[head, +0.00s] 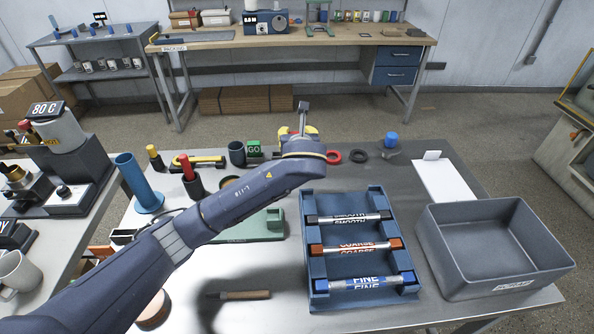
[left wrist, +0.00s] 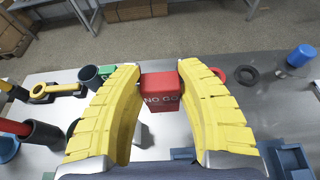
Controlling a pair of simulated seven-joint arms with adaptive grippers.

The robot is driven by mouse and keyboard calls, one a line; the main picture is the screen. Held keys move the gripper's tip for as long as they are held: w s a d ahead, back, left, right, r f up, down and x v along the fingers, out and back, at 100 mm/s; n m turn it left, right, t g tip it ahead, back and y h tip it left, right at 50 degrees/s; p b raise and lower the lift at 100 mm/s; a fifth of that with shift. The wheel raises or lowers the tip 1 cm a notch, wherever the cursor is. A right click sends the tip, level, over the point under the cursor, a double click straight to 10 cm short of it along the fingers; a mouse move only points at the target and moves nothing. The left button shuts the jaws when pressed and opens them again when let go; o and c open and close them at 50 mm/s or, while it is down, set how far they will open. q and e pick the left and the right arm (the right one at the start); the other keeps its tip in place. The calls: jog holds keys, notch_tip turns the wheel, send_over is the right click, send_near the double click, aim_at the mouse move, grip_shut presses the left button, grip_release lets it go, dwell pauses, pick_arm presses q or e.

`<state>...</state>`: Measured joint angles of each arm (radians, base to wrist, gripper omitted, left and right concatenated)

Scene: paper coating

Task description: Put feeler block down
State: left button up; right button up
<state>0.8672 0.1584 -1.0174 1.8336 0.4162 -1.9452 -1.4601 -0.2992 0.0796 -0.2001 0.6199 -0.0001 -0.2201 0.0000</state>
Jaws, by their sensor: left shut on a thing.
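The red feeler block marked NO GO (left wrist: 162,92) is between the yellow fingertips of my left gripper in the left wrist view. My left gripper (left wrist: 160,85) is shut on it, with one finger against each side. I cannot tell whether the red block touches the table. My right gripper is in neither view.
A dark cup (head: 237,154) stands left of the green block. A red ring (head: 332,157) and a black ring (head: 359,155) lie to the right. A blue rack (head: 313,268) with labelled rods and a grey bin (head: 450,270) are nearer. A white sheet (head: 447,183) lies at right.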

pick_arm(q)
notch_tip(320, 180, down, 13)
jog(key=shift+r, duration=0.1)
dwell(0.6)
jog(key=shift+f, duration=0.2)
